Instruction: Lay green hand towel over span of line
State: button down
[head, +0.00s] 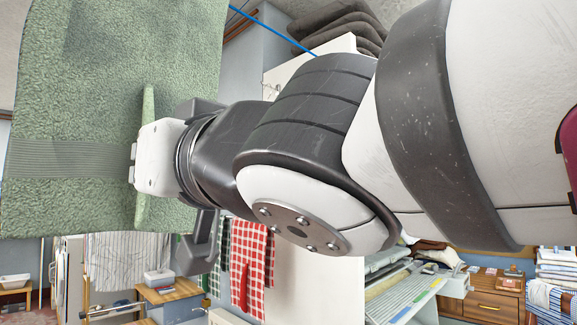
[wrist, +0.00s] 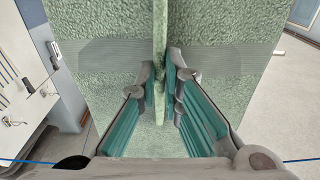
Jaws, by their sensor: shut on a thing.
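The green hand towel (head: 80,100) hangs as a broad sheet at the left of the head view, with a flat woven band across it. In the wrist view the towel (wrist: 105,90) fills the middle. My gripper (wrist: 167,75) is shut on a raised fold of it, one finger on each side. The blue line (head: 275,33) shows at the top of the head view and passes out of sight behind towel and arm. In the wrist view bits of the line (wrist: 30,163) show at both lower corners. The towel's contact with the line cannot be seen.
A red checked cloth (head: 250,255) and a striped cloth (head: 125,260) hang behind. An ironer-like machine (head: 415,290), a wooden cabinet (head: 490,300) and folded laundry (head: 555,275) stand lower right. Dark folded cloths (head: 345,25) lie high up. Floor (wrist: 285,120) is clear at right in the wrist view.

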jog(key=shift+f+b, duration=1.6)
jog(key=shift+f, duration=0.35)
jog(key=shift+f+b, duration=0.35)
jog(key=shift+f, duration=0.05)
jog(key=c, duration=1.7)
grip_release()
jog(key=shift+o, duration=0.2)
send_near(147, 198)
jog(key=s+d, duration=0.1)
jog(key=s+d+f, duration=0.1)
jog(key=shift+s+d+f, duration=0.1)
jog(key=shift+d, duration=0.15)
